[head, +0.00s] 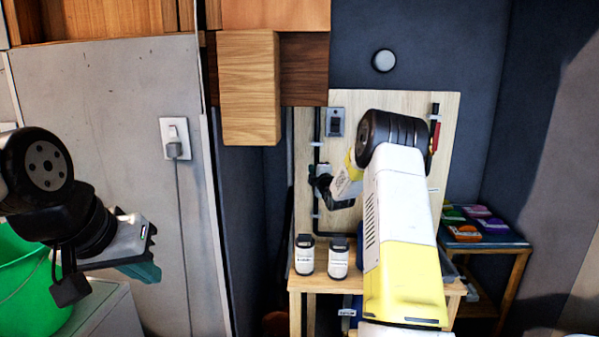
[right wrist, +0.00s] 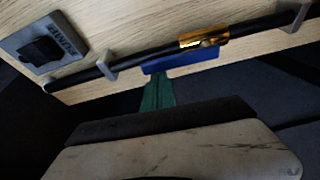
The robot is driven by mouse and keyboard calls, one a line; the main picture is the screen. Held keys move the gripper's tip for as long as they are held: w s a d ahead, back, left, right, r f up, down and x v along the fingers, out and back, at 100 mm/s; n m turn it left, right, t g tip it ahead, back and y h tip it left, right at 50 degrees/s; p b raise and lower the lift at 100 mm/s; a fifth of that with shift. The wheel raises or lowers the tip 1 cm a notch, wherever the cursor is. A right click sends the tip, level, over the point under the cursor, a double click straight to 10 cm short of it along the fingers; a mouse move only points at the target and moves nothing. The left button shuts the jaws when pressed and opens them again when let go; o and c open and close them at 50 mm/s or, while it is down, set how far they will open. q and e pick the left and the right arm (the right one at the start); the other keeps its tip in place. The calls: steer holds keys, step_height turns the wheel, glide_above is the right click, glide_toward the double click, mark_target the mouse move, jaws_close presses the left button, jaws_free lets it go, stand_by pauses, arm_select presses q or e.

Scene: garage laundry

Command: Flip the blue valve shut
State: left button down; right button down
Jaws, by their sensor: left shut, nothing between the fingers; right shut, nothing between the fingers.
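The blue valve handle (right wrist: 185,61) shows in the right wrist view, lying roughly along a black pipe (right wrist: 130,60) beside a brass valve body (right wrist: 204,37). My right gripper's green fingers (right wrist: 160,88) are shut and empty, with the tips right at the handle's left part; I cannot tell whether they touch it. In the head view my right gripper (head: 317,172) is at the board's left pipe, and the blue valve is hidden there. My left gripper (head: 150,258) is shut and empty at the left, away from the board.
The plywood board (head: 400,101) carries a switch plate (head: 335,122), labelled PUMP in the right wrist view (right wrist: 50,45), and a red handle (head: 435,136) at right. Two white bottles (head: 304,256) stand on the wooden bench below. A green bucket (head: 30,275) is near my left arm.

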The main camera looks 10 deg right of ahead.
steer(key=s+d+f+m+t+h, duration=0.1)
steer(key=d+m, duration=0.3)
steer(key=m, duration=0.4)
steer(key=s+d+f+m+t+h, duration=0.1)
steer(key=d+f+m+t+h, duration=0.1)
steer(key=m, duration=0.6)
steer(key=shift+d+f+m+h, duration=0.4)
steer(key=shift+d+h, duration=0.45)
steer(key=shift+h, duration=0.25)
steer(key=shift+s, duration=0.1)
step_height(320, 180, up, 4)
steer(key=a, duration=0.1)
steer(key=v, duration=0.9)
steer(key=shift+s+f, duration=0.3)
